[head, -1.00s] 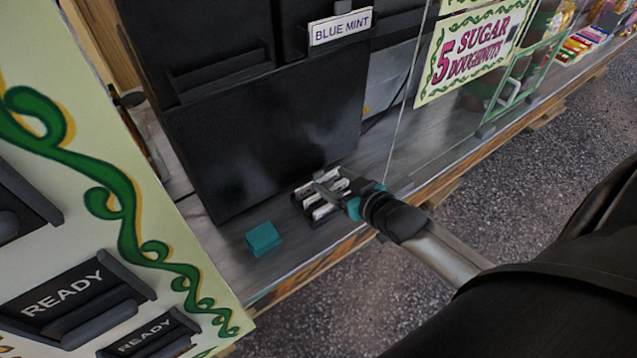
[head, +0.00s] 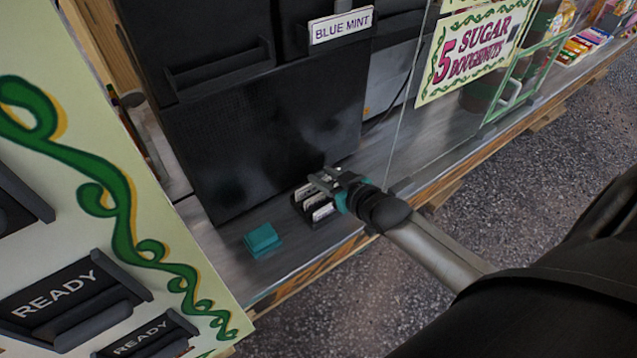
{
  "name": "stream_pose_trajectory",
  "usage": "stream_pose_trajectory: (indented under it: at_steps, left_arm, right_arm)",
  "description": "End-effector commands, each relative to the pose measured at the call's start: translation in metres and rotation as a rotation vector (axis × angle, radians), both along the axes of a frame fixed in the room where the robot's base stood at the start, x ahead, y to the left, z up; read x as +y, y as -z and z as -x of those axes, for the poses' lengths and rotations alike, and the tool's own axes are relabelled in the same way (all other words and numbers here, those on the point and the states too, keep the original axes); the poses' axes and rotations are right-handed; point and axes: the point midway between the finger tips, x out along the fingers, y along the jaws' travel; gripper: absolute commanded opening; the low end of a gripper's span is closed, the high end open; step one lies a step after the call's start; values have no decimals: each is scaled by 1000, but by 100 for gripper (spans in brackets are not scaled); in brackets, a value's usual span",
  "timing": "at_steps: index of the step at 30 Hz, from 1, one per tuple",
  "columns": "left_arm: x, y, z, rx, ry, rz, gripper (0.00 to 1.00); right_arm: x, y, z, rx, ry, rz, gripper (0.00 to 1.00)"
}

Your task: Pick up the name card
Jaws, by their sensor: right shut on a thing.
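A small black rack (head: 306,208) with white name cards (head: 324,211) in it stands on the grey counter, near its front edge. My right gripper (head: 326,181) reaches in from the right and is just above the back right of the rack. It is shut on a name card, which its fingers mostly hide. I cannot tell whether the held card is fully clear of the rack. The writing on the cards is too small to read. My left gripper is not in view.
A teal block (head: 263,240) lies left of the rack. A tall black bin unit with a "BLUE MINT" label (head: 341,25) stands behind. A clear panel with a doughnut sign (head: 472,52) is at the right. A board with "READY" holders (head: 62,288) fills the left.

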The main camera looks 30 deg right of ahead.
Motion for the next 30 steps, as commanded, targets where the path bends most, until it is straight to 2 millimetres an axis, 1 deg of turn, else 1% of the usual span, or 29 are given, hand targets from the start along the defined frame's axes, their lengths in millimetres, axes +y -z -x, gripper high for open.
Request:
stream_pose_trajectory:
  at_steps: [1,6,9,15,19,23,26,30]
  left_arm:
    - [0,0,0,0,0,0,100]
    - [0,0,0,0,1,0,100]
    - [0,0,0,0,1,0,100]
    - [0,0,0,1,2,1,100]
    - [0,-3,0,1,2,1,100]
    - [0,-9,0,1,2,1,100]
    - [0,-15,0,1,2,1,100]
    - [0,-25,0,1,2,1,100]
  right_arm:
    - [0,0,0,0,0,0,28]
    - [0,0,0,0,0,0,9]
    - [0,0,0,0,0,0,0]
    - [0,-2,0,-1,0,1,0]
    - [0,-9,0,-2,0,1,0]
    - [0,-26,0,-3,-1,0,0]
    - [0,-46,0,-4,-1,2,0]
    - [0,-82,0,-5,-1,1,0]
